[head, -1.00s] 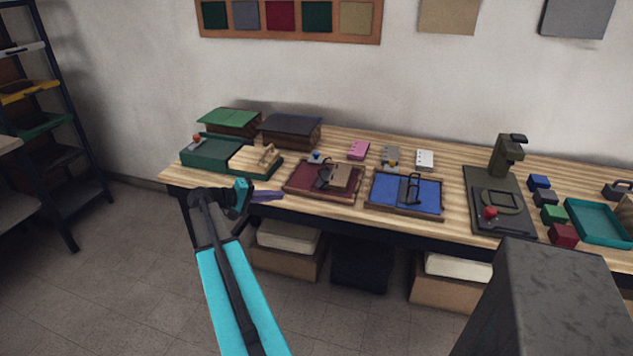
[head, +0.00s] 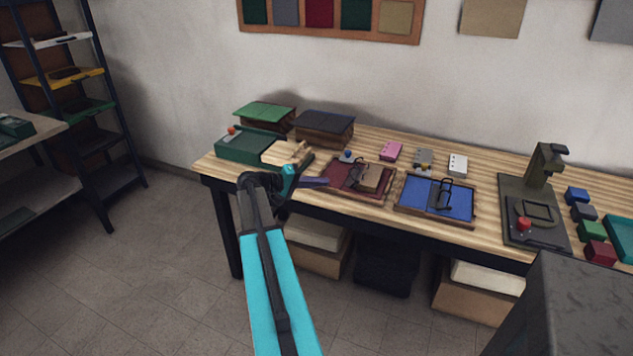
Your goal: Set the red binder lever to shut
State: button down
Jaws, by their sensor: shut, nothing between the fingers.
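The red binder (head: 341,173) is a dark red panel in a wooden frame, lying near the front edge of the workbench in the head view. A dark, thin lever (head: 358,169) rises over it beside a small brown block (head: 373,178). At this size I cannot tell the lever's exact setting. My gripper (head: 322,182), with purple fingers, is shut and empty. In the picture its tips overlap the binder's left front edge, left of the lever; I cannot tell whether they touch it.
A blue binder (head: 422,191) with its own dark lever lies to the right. A green box with a red knob (head: 240,146) stands left. A dark press (head: 540,185) stands further right. Pink, grey and white small boxes lie behind. Floor in front is clear.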

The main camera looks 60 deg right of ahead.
jog(key=p+x, duration=0.3)
jog(key=x, duration=0.7)
jog(key=shift+s+d, duration=0.25)
jog(key=shift+d, duration=0.05)
